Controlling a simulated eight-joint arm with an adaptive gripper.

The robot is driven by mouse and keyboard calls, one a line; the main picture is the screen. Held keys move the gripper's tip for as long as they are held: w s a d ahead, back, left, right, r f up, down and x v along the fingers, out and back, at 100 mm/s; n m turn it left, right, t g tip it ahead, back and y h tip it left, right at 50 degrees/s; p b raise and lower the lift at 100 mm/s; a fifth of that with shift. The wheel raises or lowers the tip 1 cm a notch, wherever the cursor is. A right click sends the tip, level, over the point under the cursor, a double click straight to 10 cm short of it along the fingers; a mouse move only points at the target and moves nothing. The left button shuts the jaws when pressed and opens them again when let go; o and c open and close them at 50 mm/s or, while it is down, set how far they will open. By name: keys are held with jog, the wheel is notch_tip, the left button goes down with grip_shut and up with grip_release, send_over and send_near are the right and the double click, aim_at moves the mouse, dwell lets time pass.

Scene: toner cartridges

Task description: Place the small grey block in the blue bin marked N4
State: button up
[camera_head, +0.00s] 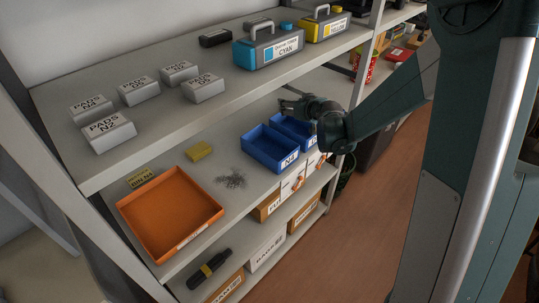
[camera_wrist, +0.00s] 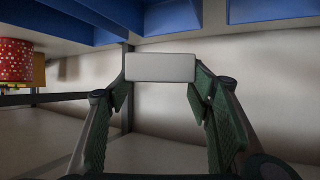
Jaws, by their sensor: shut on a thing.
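In the head view my gripper (camera_head: 290,103) is just behind and above two blue bins on the middle shelf. The nearer blue bin (camera_head: 270,150) has a white front label that seems to read N4. The other blue bin (camera_head: 291,129) stands right behind it, partly hidden by my wrist. In the wrist view a small pale grey block (camera_wrist: 160,67) is clamped between the two green finger pads of my gripper (camera_wrist: 160,85). Blue bin walls (camera_wrist: 172,17) show at the top there, apart from the block. I cannot make out the block in the head view.
An orange tray (camera_head: 170,212) stands at the left of the same shelf, with a yellow block (camera_head: 199,151) and a grey scattered pile (camera_head: 230,181) between it and the bins. A red dotted can (camera_wrist: 15,62) shows in the wrist view.

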jog(key=s+a+r+n+g+y, duration=0.2)
jog(key=s+a+n+y, duration=0.3)
jog(key=s+a, duration=0.3)
jog(key=a+g, duration=0.1)
jog(key=a, duration=0.3)
jog(key=shift+a+r+b, duration=0.2)
jog(key=shift+a+b, duration=0.2)
notch_tip(320, 180, down, 6)
jog(key=b, duration=0.1)
jog(key=shift+f, duration=0.15)
jog(key=shift+w, duration=0.1)
jog(key=shift+f+b, duration=0.3)
jog(key=shift+f, duration=1.6)
jog(key=shift+f+b, duration=0.6)
jog(key=o, duration=0.6)
jog(key=shift+o, duration=0.2)
jog(key=shift+r, duration=0.2)
